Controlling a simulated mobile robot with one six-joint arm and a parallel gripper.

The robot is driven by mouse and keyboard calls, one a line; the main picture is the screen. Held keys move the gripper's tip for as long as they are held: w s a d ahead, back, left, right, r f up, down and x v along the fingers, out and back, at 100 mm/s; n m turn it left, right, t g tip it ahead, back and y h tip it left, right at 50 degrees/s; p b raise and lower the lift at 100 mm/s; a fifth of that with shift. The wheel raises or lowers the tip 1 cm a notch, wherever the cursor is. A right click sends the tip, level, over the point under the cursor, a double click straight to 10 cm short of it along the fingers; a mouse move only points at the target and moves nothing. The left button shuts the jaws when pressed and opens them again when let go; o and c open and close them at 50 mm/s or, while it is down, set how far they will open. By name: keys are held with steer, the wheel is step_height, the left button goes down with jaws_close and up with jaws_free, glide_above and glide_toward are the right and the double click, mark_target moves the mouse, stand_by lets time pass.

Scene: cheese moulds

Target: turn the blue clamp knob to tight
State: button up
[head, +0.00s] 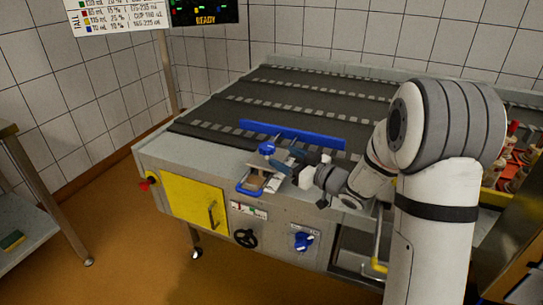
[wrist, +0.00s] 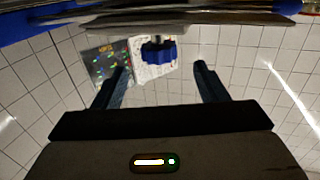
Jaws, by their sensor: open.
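The blue clamp knob (head: 267,148) stands on a small bracket at the conveyor's near edge, beside the blue guide rail (head: 290,133). My gripper (head: 281,163) is just to its right, pointing towards it. In the wrist view the knob (wrist: 160,53) lies ahead, roughly centred between the fingertips of my open gripper (wrist: 160,72). Both fingers appear apart from the knob, with nothing between them. The knob's pointer or tight mark cannot be made out.
A blue-edged bracket (head: 250,188) sits below the knob. The front panel carries a yellow door (head: 193,203), a black handwheel (head: 245,238) and another blue knob (head: 303,241). Red and white items (head: 515,160) stand at the right. The belt (head: 290,95) behind is clear.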

mark_target(273, 152)
steer(key=x, duration=0.7)
steer(key=shift+w+a+b, duration=0.1)
steer(key=shift+a+b, duration=0.2)
steer(key=shift+b, duration=0.1)
steer(key=shift+c, duration=0.5)
steer(key=c, duration=0.9)
steer(key=shift+d, duration=0.25)
steer(key=shift+a, duration=0.15)
